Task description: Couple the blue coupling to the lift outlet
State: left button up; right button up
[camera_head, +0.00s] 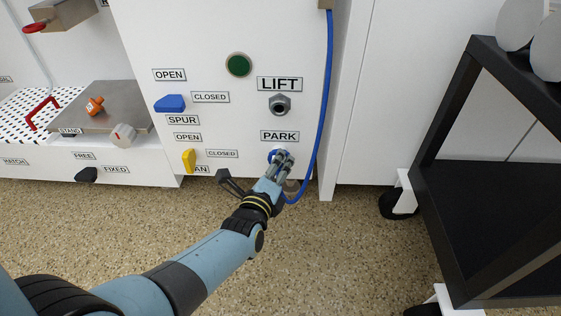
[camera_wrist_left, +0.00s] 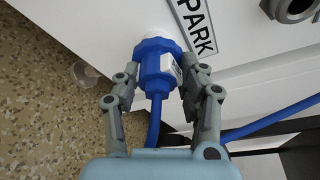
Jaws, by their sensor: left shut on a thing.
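The blue coupling (camera_wrist_left: 155,68) sits at the PARK position on the white panel, with its blue hose (camera_head: 324,110) running from it up the panel's right side. My left gripper (camera_head: 281,160) is shut on the coupling; in the left wrist view its fingers (camera_wrist_left: 158,85) flank the coupling's body. The coupling's white end meets the panel beside the PARK label (camera_wrist_left: 197,25). The lift outlet (camera_head: 280,105) is a grey hex fitting with a dark bore, under the LIFT label (camera_head: 280,84) and above PARK; its edge shows in the left wrist view (camera_wrist_left: 293,8). My right gripper is not in view.
A green round button (camera_head: 239,65) is above left of the outlet. A blue handle (camera_head: 170,103) and a yellow handle (camera_head: 188,160) are on the panel's left. A black wheeled cart (camera_head: 440,150) stands at right. The speckled floor in front is open.

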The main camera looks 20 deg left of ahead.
pick_arm(q)
jog(key=shift+s+a+f, duration=0.1)
jog(key=shift+s+f, duration=0.15)
jog(key=shift+s, duration=0.1)
grip_shut()
jog(key=shift+s+d+r, duration=0.1)
jog(key=shift+s+d, duration=0.15)
jog(key=shift+s, duration=0.2)
jog(key=shift+s+d+p, duration=0.1)
jog(key=shift+s+p, duration=0.25)
jog(key=shift+s, duration=0.05)
jog(key=shift+s+d, duration=0.25)
jog(key=shift+s, duration=0.65)
